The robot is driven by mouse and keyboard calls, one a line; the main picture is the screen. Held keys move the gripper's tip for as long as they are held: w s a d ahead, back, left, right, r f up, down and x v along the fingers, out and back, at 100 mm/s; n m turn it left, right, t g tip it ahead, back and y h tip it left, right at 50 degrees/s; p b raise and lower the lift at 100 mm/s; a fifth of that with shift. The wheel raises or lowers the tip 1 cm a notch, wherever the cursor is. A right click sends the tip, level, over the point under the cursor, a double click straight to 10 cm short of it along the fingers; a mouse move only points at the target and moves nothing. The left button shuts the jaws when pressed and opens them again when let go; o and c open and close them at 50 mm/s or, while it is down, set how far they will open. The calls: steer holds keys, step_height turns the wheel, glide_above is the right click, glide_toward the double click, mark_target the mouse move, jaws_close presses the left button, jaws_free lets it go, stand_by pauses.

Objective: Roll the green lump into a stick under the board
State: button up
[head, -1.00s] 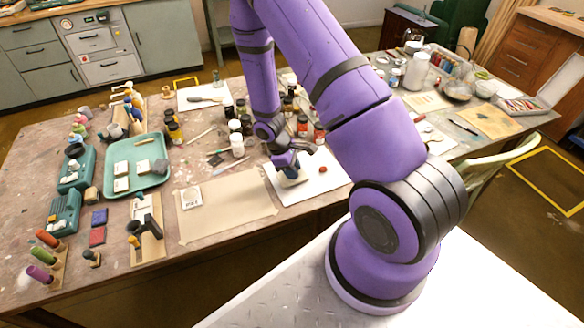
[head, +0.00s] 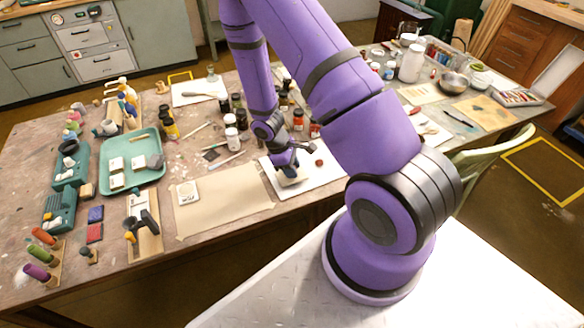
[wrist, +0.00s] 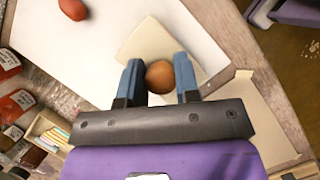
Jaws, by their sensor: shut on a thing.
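The board is a small pale cream square (wrist: 146,40) with a round brown wooden knob (wrist: 159,77) on top. My gripper (wrist: 159,82) is shut on this knob, one blue finger on each side. In the head view the board (head: 293,181) is at the white sheet (head: 330,177), under my gripper (head: 287,168). I cannot tell whether the board touches the sheet. The green lump is not visible in either view; what is beneath the board is hidden. A red lump (head: 319,162) sits on the sheet beside the board, and also shows in the wrist view (wrist: 73,9).
Several jars (head: 231,137) stand behind and left of my gripper. A green tray (head: 135,174) is farther left. The table's front edge is close to the sheet.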

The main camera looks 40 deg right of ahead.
steer(key=shift+w+d, duration=0.15)
steer(key=shift+w, duration=0.4)
steer(key=shift+w, duration=0.15)
steer(key=shift+w+d, duration=0.15)
steer(key=shift+w, duration=0.35)
step_height(320, 180, up, 8)
stand_by(0.8)
steer(key=shift+o, duration=0.6)
steer(key=shift+c, duration=0.6)
steer(key=shift+w+d+f, duration=0.1)
steer(key=shift+w+f, duration=0.05)
steer(key=shift+f, duration=3.3)
